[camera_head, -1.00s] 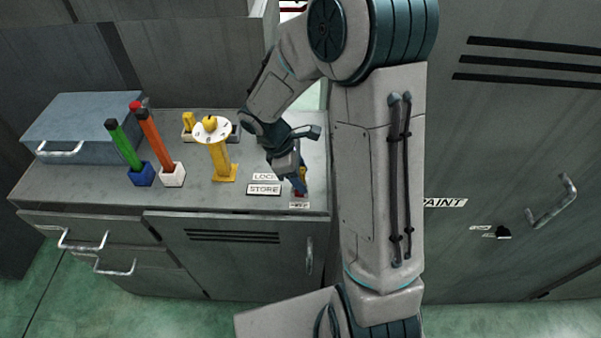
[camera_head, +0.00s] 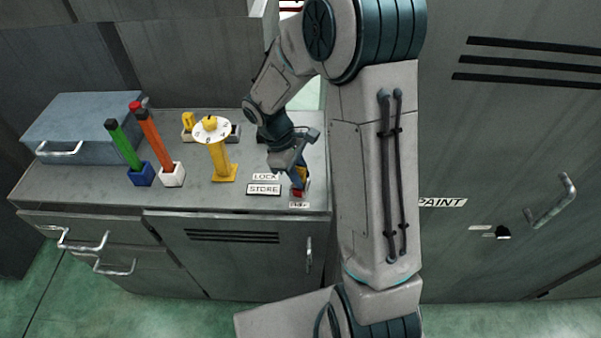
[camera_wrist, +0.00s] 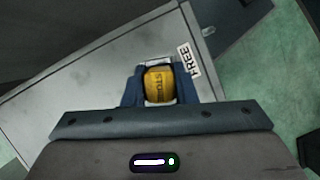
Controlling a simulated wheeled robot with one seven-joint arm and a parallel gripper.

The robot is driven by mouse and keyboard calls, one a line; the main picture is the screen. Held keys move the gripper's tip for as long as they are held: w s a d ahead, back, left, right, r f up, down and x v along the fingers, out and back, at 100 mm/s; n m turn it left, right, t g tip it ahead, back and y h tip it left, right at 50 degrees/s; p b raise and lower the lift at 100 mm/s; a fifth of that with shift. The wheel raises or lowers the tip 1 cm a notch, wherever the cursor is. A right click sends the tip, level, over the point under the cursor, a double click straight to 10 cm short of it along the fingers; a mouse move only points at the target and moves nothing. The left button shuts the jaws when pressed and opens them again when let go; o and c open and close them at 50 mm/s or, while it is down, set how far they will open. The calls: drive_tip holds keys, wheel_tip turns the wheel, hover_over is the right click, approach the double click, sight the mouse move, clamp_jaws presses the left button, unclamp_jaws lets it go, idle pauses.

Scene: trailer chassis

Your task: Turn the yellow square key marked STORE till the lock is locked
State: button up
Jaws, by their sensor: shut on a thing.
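The yellow key (camera_wrist: 158,86) is between my gripper's fingers in the wrist view, with dark lettering on its top that I cannot read surely. It also shows as a small yellow patch in the head view (camera_head: 302,175). My gripper (camera_head: 300,180) is shut on the key, low over the right front of the counter top. A small red part (camera_head: 298,192) shows just below the fingers. The lock under the key is mostly hidden by the gripper.
A yellow post with a white dial (camera_head: 212,131) stands left of my gripper. Green (camera_head: 124,145) and orange (camera_head: 152,136) handled tools stand in blocks farther left, by a grey box (camera_head: 80,125). A tall PAINT cabinet (camera_head: 500,150) is at the right.

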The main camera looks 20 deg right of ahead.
drive_tip(key=m+y, duration=0.1)
drive_tip(key=m, duration=0.2)
drive_tip(key=m+g+y, duration=0.1)
drive_tip(key=m, duration=0.2)
drive_tip(key=shift+g, duration=0.3)
drive_tip(key=o, duration=1.1)
drive_tip(key=shift+r, duration=0.1)
drive_tip(key=v, duration=1.2)
